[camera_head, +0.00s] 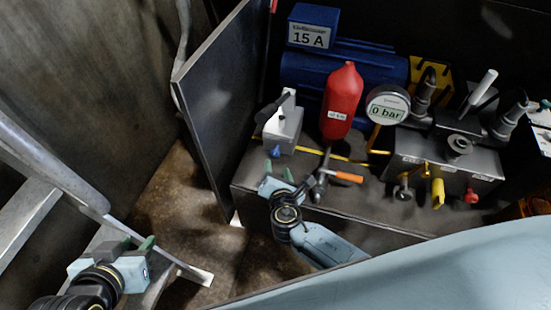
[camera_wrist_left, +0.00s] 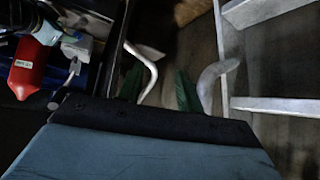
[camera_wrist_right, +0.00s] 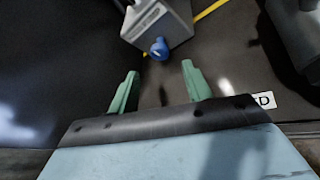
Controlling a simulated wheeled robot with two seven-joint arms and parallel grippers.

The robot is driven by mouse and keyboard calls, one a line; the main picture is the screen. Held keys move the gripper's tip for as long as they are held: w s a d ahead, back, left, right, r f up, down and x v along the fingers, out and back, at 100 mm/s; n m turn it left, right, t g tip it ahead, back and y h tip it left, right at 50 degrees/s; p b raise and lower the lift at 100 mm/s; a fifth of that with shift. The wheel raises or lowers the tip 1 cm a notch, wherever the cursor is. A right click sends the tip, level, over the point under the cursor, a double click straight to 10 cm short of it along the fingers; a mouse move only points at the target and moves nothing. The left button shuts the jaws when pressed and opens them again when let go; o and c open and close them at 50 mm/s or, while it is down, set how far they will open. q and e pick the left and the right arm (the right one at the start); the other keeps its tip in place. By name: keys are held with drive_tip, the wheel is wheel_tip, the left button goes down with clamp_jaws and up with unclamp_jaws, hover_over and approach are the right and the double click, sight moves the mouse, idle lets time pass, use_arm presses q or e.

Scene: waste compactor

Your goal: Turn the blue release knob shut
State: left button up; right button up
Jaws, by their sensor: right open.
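The blue release knob (camera_head: 276,151) sits low on the front of a pale grey valve block (camera_head: 284,127). In the right wrist view the knob (camera_wrist_right: 159,48) lies just beyond my fingertips, centred between their lines, under the block (camera_wrist_right: 160,22). My right gripper (camera_head: 278,171) is open and empty, with its green fingers (camera_wrist_right: 160,72) pointing at the knob and apparently not around it. My left gripper (camera_head: 137,245) is well away at the lower left. Its green fingers stand apart with nothing between them in the left wrist view (camera_wrist_left: 158,88).
A red accumulator (camera_head: 341,100), a gauge reading 0 bar (camera_head: 387,105) and an orange-handled lever (camera_head: 346,177) stand right of the block. A dark upright panel (camera_head: 220,100) is on its left. Metal rails (camera_head: 45,165) are near my left arm.

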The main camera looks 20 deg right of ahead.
sight(275, 155)
drive_tip(key=b+x, duration=0.1)
drive_tip(key=x, duration=0.2)
drive_tip(key=shift+w+f, duration=0.15)
drive_tip(key=shift+w, duration=0.1)
drive_tip(key=b+x, duration=0.1)
drive_tip(key=x, duration=0.2)
drive_tip(key=shift+b, duration=0.35)
use_arm(q)
drive_tip(key=w+d+r+t+h, duration=0.1)
drive_tip(key=w+d+r+t, duration=0.1)
drive_tip(key=r+t, duration=0.2)
drive_tip(key=w+d+r+t+h, duration=0.1)
drive_tip(key=w+d+r+t, duration=0.1)
drive_tip(key=r, duration=0.5)
drive_tip(key=shift+w+t+h, duration=0.4)
drive_tip(key=shift+w+t, duration=0.45)
drive_tip(key=shift+t, duration=0.35)
use_arm(e)
drive_tip(key=shift+w, duration=0.2)
